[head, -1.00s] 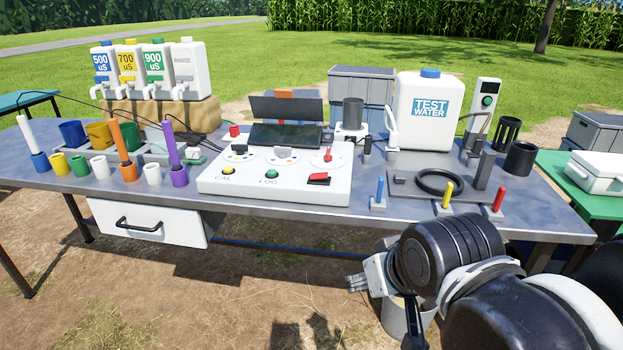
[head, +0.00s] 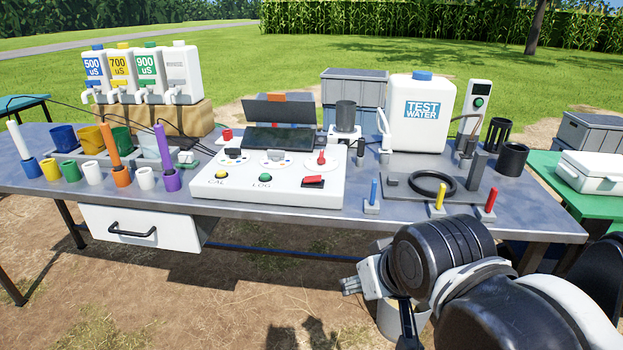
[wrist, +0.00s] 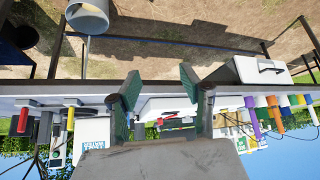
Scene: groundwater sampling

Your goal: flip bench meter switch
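The bench meter (head: 330,193) is a white console with a dark screen, in the middle of the table. A red rocker switch (head: 313,180) on a black base sits at its front right corner, apparently tilted. The switch also shows in the upside-down wrist view (wrist: 173,118), between my fingers. A red-pointer dial (head: 321,158), a yellow CAL button (head: 220,184) and a green LOG button (head: 265,188) are on the same face. My gripper (wrist: 159,84) is open and empty. In the head view my gripper (head: 349,285) is in front of the table, below its top and apart from the meter.
Blue, yellow and red upright handles (head: 437,198) stand on the table right of the meter. Coloured cups and tubes (head: 122,177) stand to its left. A white drawer (head: 138,226) hangs under the table's left side. A pale cylindrical bucket (wrist: 88,16) is by my arm.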

